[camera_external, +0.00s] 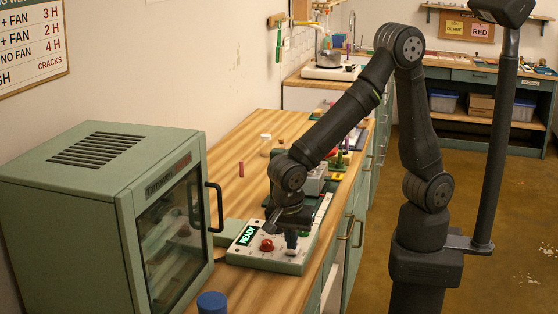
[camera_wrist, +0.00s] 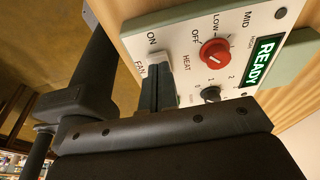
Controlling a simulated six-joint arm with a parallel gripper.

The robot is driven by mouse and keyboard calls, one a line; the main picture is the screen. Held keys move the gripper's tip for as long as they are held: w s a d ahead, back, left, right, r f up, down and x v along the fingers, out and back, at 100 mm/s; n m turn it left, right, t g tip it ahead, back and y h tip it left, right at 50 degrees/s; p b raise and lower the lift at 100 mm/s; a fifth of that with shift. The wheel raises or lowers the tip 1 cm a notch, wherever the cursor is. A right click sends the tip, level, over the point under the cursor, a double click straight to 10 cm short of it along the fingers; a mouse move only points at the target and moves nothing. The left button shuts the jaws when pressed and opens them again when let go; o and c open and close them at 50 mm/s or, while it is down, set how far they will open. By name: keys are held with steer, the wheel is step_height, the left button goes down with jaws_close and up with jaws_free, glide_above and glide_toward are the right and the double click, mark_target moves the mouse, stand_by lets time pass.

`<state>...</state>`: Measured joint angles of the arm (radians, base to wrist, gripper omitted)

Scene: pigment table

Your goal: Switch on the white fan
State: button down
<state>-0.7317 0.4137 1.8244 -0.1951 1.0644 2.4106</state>
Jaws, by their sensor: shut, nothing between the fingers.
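The control panel (camera_external: 258,262) is a white-topped box with a green base on the wooden bench. In the wrist view its face (camera_wrist: 184,40) carries a lit READY display (camera_wrist: 264,59), a red knob (camera_wrist: 214,52) and a black knob (camera_wrist: 210,93). A white fan switch (camera_wrist: 158,57) sits between the words ON and FAN. My gripper (camera_wrist: 156,80) is shut and empty, its dark fingertips right at the switch and covering part of it. Whether they touch, and which way the switch is set, I cannot tell. In the external view my gripper (camera_external: 291,240) points down over the panel's right side.
A green oven-like cabinet (camera_external: 110,200) with a glass door and dark handle stands left of the panel. A blue-capped object (camera_external: 211,302) is at the near bench edge. Small items, including a reddish stick (camera_external: 241,168), lie farther back. Bare wood (camera_external: 222,160) is free behind the cabinet.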

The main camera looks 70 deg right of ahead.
steer(key=shift+a+f, duration=0.3)
steer(key=shift+f, duration=0.3)
steer(key=shift+r, duration=0.1)
steer(key=shift+d, duration=0.1)
steer(key=shift+d+r, duration=0.3)
steer(key=shift+d, duration=0.4)
